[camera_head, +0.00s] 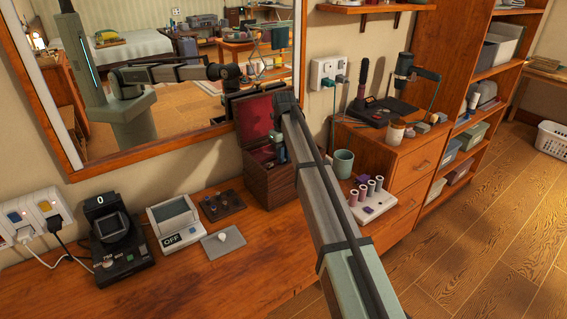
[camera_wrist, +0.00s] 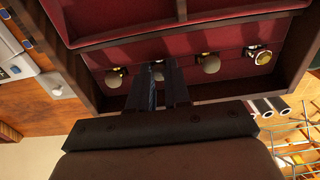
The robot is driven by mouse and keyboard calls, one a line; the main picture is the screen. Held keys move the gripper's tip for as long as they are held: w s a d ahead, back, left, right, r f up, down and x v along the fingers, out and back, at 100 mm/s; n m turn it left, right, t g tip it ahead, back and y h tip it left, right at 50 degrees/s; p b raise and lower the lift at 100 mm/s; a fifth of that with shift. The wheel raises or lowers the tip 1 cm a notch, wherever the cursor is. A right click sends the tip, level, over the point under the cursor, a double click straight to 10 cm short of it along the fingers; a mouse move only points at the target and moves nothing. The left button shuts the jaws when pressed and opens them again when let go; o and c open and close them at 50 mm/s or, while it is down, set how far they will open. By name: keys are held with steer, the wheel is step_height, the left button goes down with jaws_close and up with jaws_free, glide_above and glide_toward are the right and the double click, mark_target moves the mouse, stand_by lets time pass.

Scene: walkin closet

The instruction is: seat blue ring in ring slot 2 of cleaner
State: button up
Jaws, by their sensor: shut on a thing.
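The jewellery box (camera_head: 272,188) stands open against the wall, lined in red. My gripper (camera_head: 280,152) reaches down into it and is partly hidden by the box and my arm. In the wrist view my gripper (camera_wrist: 158,78) is shut at a pale, round-topped ring holder in the box's front row. The ring between the fingers is mostly hidden, and its colour cannot be told. A gold ring (camera_wrist: 262,57) sits at the right end of that row. The likely cleaner (camera_head: 176,222), a white unit marked OFF, stands left of the box. Its ring slots cannot be made out.
A black device showing 0 (camera_head: 118,240) stands at the left. A dark tray with small posts (camera_head: 222,205) and a grey plate with a white knob (camera_head: 223,243) lie between cleaner and box. A green cup (camera_head: 343,162) and white roller stand (camera_head: 367,204) are at the right.

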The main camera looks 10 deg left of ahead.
steer(key=shift+r, duration=2.3)
jaws_close()
steer(key=shift+s+d+r+n, duration=0.1)
steer(key=shift+d+r+n, duration=0.05)
steer(key=shift+d+n, duration=0.35)
steer(key=s+d+f+n, duration=0.3)
steer(key=s+d+n, duration=0.3)
steer(key=d+n, duration=0.2)
steer(key=s+d+f+n, duration=0.4)
steer(key=s+d+n, duration=0.2)
steer(key=d+n, duration=0.3)
steer(key=s+d+f+n, duration=0.3)
steer(key=s+d+n, duration=0.3)
steer(key=d, duration=0.8)
steer(key=shift+s+d+f+n, duration=0.2)
steer(key=shift+d+f+n, duration=0.15)
steer(key=shift+n, duration=1.15)
